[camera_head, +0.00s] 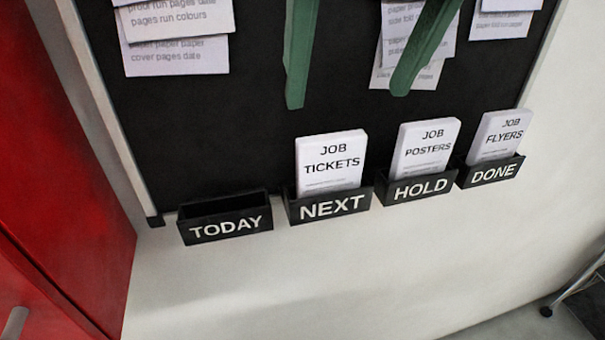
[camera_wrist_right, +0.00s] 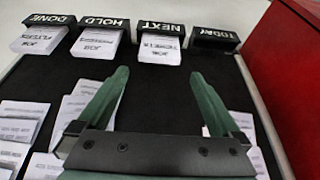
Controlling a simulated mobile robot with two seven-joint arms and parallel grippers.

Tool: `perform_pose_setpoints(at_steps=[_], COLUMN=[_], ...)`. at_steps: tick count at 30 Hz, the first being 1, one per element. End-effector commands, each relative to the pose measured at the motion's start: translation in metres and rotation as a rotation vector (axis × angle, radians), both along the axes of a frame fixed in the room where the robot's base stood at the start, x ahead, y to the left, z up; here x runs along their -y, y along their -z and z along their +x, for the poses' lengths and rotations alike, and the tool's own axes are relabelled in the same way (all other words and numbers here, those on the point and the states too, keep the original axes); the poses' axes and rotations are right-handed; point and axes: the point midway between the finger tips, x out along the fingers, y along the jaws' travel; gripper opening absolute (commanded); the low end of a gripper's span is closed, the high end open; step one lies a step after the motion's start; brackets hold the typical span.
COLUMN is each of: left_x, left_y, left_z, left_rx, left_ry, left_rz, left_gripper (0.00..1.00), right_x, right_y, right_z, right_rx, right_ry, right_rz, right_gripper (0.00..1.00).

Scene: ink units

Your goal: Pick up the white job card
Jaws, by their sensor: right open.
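Three white job cards stand in black pockets along the board's lower edge: JOB TICKETS (camera_head: 331,162) in NEXT (camera_head: 331,207), JOB POSTERS (camera_head: 425,150) in HOLD (camera_head: 420,189), and JOB FLYERS (camera_head: 499,136) in DONE (camera_head: 492,172). The TODAY pocket (camera_head: 225,222) looks empty. My right gripper (camera_head: 346,99) is open, its green fingers apart, with nothing between them. In the head picture its tips are above the tickets card. In the wrist view, inverted, the tickets card (camera_wrist_right: 159,50) lies beyond and between the fingertips (camera_wrist_right: 160,75). My left gripper is out of view.
Printed sheets (camera_head: 178,55) hang on the black board (camera_head: 200,130) at upper left, with others at upper right, partly behind the fingers. A red cabinet (camera_head: 60,150) stands at the left. White wall (camera_head: 300,280) below the pockets is clear. A dark chair-like item shows lower right.

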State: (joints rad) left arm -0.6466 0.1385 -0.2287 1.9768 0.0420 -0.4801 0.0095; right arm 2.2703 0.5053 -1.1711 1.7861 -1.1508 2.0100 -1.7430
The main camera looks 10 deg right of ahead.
Motion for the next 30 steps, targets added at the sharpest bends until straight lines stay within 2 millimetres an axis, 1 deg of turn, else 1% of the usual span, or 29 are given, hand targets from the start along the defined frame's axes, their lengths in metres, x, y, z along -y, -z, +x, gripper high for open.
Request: perform_pose_setpoints(at_steps=[1, 3, 6, 9, 14, 17, 21, 24, 30], left_x=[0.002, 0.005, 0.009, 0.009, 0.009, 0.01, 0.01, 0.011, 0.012], left_y=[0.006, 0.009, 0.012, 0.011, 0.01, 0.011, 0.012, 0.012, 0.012], left_z=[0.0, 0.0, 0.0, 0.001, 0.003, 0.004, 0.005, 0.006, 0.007], left_rx=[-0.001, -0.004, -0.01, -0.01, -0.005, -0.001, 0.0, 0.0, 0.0], left_ry=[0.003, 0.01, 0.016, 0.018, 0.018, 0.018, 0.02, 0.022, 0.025], left_rz=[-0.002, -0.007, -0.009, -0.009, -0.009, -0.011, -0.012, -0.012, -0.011], left_gripper=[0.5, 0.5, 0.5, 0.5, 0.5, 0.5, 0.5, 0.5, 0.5], right_x=[0.0, 0.0, 0.0, 0.0, -0.001, -0.001, -0.001, -0.002, -0.002], right_y=[0.013, 0.025, 0.041, 0.052, 0.062, 0.073, 0.095, 0.105, 0.109], right_z=[0.004, 0.008, 0.015, 0.021, 0.025, 0.027, 0.034, 0.038, 0.041], right_rx=[-0.004, -0.004, -0.003, -0.002, -0.002, -0.003, -0.002, -0.003, -0.001], right_ry=[0.0, 0.002, 0.003, 0.004, 0.004, 0.004, 0.005, 0.005, 0.004], right_rz=[0.0, 0.0, -0.001, 0.001, 0.001, 0.0, -0.001, 0.001, 0.003], right_gripper=[1.0, 1.0, 1.0, 1.0, 1.0, 1.0, 1.0, 1.0, 1.0])
